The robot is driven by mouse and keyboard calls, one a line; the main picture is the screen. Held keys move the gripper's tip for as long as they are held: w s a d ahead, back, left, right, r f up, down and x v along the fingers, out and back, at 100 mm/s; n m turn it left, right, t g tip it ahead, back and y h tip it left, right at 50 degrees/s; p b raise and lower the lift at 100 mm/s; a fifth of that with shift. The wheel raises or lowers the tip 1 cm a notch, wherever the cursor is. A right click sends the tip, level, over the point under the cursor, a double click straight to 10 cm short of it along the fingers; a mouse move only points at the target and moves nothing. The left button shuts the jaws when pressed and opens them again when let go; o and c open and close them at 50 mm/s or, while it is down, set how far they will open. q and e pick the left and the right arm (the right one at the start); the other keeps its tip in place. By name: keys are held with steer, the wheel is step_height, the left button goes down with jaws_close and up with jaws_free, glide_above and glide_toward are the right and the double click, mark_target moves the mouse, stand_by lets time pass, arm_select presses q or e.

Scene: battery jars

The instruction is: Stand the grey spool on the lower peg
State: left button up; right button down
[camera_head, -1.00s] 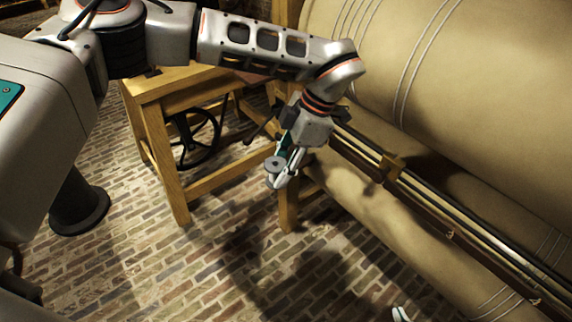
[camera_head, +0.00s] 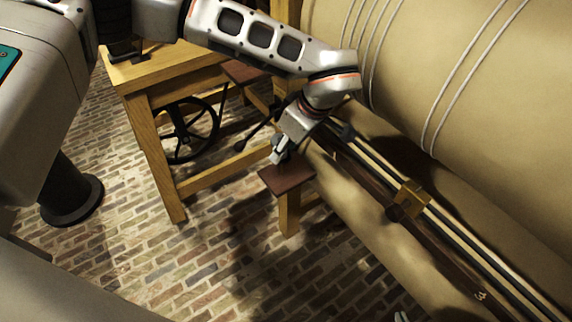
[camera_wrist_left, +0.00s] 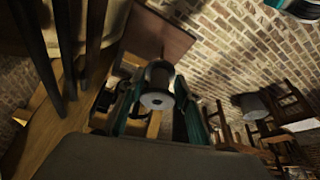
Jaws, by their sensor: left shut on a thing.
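The grey spool (camera_wrist_left: 157,88) is a short dark cylinder with a paler, holed end, between the teal-sided fingers of my left gripper (camera_wrist_left: 158,112) in the left wrist view. In the head view my left gripper (camera_head: 280,152) points down over a small red-brown board (camera_head: 287,179) by a table leg; the spool is too dark to make out there. This board also shows beyond the spool in the left wrist view (camera_wrist_left: 152,36). I cannot make out a peg on it.
A second red-brown board (camera_head: 243,72) sits higher, beside the wooden table (camera_head: 150,68). A black spoked wheel (camera_head: 188,130) is under the table. Large tan rolls (camera_head: 450,70) and a long rail (camera_head: 440,230) close off the right. Brick floor (camera_head: 220,270) is clear below.

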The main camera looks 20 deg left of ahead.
mark_target(283, 170)
arm_select(q)
steer(key=shift+f, duration=1.65)
step_height(283, 170, down, 4)
steer(key=shift+r+b, duration=0.1)
steer(key=shift+b, duration=0.55)
steer(key=o, duration=1)
steer(key=shift+c, duration=0.2)
arm_select(e)
steer(key=shift+w+a+r, duration=0.3)
steer(key=shift+w, duration=0.3)
